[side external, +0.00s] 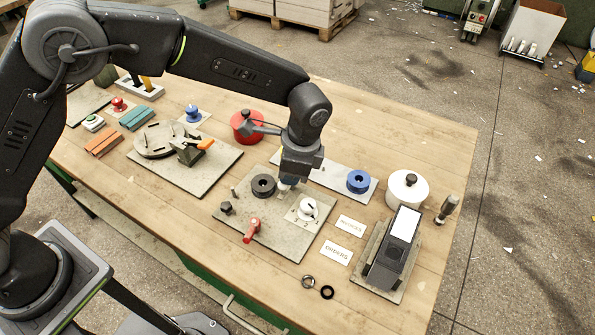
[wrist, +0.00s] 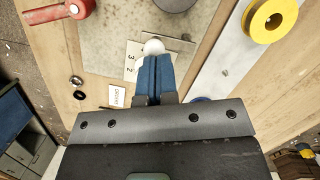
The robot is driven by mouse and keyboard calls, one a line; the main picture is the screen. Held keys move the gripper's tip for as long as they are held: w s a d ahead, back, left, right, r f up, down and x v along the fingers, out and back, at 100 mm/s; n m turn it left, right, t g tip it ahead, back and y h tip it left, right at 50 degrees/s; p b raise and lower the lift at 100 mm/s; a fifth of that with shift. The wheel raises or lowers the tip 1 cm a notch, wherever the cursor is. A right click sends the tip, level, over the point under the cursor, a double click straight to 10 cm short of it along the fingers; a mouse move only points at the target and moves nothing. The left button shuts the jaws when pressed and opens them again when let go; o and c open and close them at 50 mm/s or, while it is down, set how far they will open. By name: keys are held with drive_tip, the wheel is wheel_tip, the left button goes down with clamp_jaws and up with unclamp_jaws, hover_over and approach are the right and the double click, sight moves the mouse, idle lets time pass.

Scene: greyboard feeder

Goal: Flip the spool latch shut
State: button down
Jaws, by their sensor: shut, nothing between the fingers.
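No part is marked as the spool latch; a red-handled lever (side external: 252,230) sits at the front of the grey board (side external: 283,243) and may be it. The lever also shows at the upper left of the wrist view (wrist: 80,8). A dark spool (side external: 263,186) stands on the same board, left of my gripper. A white dial knob (side external: 307,208) sits on a numbered plate to the right. My gripper (side external: 285,185) is shut and empty, pointing down above the board. In the wrist view, its blue fingertips (wrist: 156,62) lie close to the dial knob (wrist: 153,46); contact cannot be told.
A pale strip bears a blue spool (side external: 358,181) and a yellow spool (wrist: 268,20). A white pot (side external: 407,188) and a dark device with a screen (side external: 394,245) stand at right. An orange-handled clamp (side external: 198,147) is at left. Two small rings (side external: 326,292) lie in front.

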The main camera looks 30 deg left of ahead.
drive_tip(key=shift+s+a+f+m+t, duration=0.1)
drive_tip(key=shift+a+m+t, duration=0.25)
drive_tip(key=shift+m, duration=0.9)
drive_tip(key=shift+s+a+m+t, duration=0.15)
drive_tip(key=shift+a+m, duration=0.25)
drive_tip(key=shift+m, duration=0.85)
drive_tip(key=shift+w+a+m+t, duration=0.1)
drive_tip(key=shift+a+m+t, duration=0.15)
drive_tip(key=shift+m, duration=0.7)
drive_tip(key=shift+w+a+m+t, duration=0.15)
drive_tip(key=shift+a+m, duration=0.1)
drive_tip(key=shift+m, duration=0.7)
drive_tip(key=shift+s+a, duration=0.1)
drive_tip(key=shift+a, duration=0.05)
drive_tip(key=shift+w+d, duration=0.55)
drive_tip(key=shift+w, duration=0.15)
